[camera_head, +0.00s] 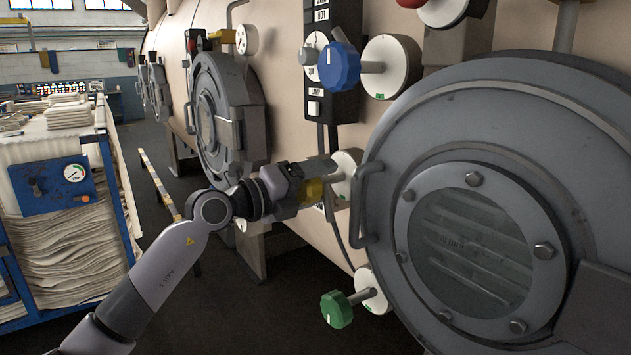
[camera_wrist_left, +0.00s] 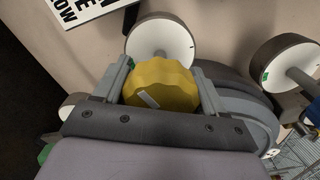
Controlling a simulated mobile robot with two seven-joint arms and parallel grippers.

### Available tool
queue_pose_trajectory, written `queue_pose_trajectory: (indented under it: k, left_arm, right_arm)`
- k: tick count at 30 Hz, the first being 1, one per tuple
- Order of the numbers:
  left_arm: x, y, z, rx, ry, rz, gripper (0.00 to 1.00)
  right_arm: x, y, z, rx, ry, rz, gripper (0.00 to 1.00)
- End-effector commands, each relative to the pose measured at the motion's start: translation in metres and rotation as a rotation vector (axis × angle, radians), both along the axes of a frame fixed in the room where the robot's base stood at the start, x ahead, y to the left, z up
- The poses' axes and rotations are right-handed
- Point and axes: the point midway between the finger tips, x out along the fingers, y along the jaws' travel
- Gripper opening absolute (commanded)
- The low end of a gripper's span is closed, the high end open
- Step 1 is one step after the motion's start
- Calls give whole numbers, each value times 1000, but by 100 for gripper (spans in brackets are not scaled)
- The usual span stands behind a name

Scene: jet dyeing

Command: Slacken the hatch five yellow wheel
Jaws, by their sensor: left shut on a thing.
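The yellow wheel (camera_wrist_left: 160,84) is a scalloped knob with a pale mark on its face, in front of a round white dial plate (camera_wrist_left: 165,42) on the beige vessel wall. In the head view the yellow wheel (camera_head: 314,192) shows only in part, behind my gripper, beside the large grey hatch (camera_head: 478,240). My left gripper (camera_head: 318,180) is shut on the yellow wheel, with one finger on each side of it. The left wrist view shows both fingers of my left gripper (camera_wrist_left: 160,88) against its sides. My right gripper is not in view.
A blue wheel (camera_head: 339,66) sits above and a green wheel (camera_head: 336,309) below, each on a stem. The hatch's bar handle (camera_head: 362,205) stands out close to the right of my gripper. A blue cart (camera_head: 120,185) with stacked cloth stands at left.

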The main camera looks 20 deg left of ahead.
Motion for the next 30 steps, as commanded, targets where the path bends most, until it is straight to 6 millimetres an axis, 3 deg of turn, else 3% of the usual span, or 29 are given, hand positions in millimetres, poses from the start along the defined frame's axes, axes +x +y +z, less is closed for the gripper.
queue_pose_trajectory:
  k: [14, 30]
  left_arm:
    - [0, 0, -3, 360, -278, -1, 40]
    - [0, 0, -4, 764, -594, -1, 40]
  right_arm:
    - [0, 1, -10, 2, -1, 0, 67]
    - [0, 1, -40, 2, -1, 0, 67]
